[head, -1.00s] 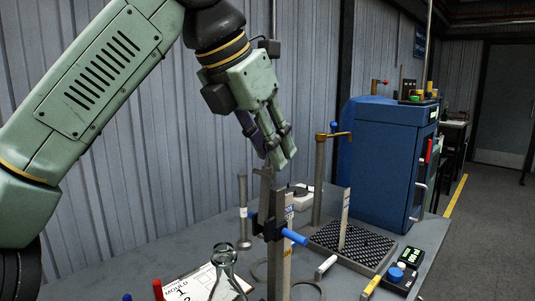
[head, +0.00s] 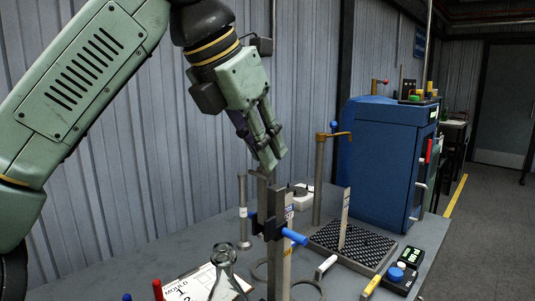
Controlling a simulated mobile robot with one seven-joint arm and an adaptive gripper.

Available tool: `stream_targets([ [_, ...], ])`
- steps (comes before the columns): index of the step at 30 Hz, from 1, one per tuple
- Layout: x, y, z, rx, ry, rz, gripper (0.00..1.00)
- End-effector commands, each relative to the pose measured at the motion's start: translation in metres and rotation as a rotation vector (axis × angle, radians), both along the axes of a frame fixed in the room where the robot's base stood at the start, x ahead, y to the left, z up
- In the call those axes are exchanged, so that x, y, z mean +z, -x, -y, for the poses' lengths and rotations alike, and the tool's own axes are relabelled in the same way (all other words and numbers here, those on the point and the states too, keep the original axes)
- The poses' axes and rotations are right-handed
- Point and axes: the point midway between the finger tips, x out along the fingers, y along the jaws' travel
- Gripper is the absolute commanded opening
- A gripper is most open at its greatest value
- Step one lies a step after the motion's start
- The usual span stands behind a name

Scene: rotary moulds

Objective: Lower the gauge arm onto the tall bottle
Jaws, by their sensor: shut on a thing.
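My gripper (head: 268,165) is above the bench, fingers pointing down and closed at the top of a narrow grey bar, which I take to be the gauge arm (head: 262,187). The bar stands nearly upright beside a grey post (head: 281,262) with a black clamp (head: 268,225) and a blue handle (head: 294,237). The fingertips cover the bar's upper end, so the exact grip is hidden. I cannot clearly make out a tall bottle. A shiny object with a rounded top (head: 224,255) stands at the front left, cut off below; I cannot tell what it is.
A thin grey column (head: 243,215) stands behind left. A taller post (head: 319,180) with a brass arm (head: 335,135) stands behind right. A perforated tray (head: 365,248), a keypad box (head: 403,270) and a blue cabinet (head: 385,160) are to the right. A clipboard (head: 195,284) lies in front.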

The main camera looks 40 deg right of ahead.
Motion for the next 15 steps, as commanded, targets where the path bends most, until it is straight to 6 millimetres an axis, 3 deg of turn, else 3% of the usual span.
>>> stream_targets([
  [15,-0.001,0.001,-0.021,0.001,0.000,0.001,0.09],
])
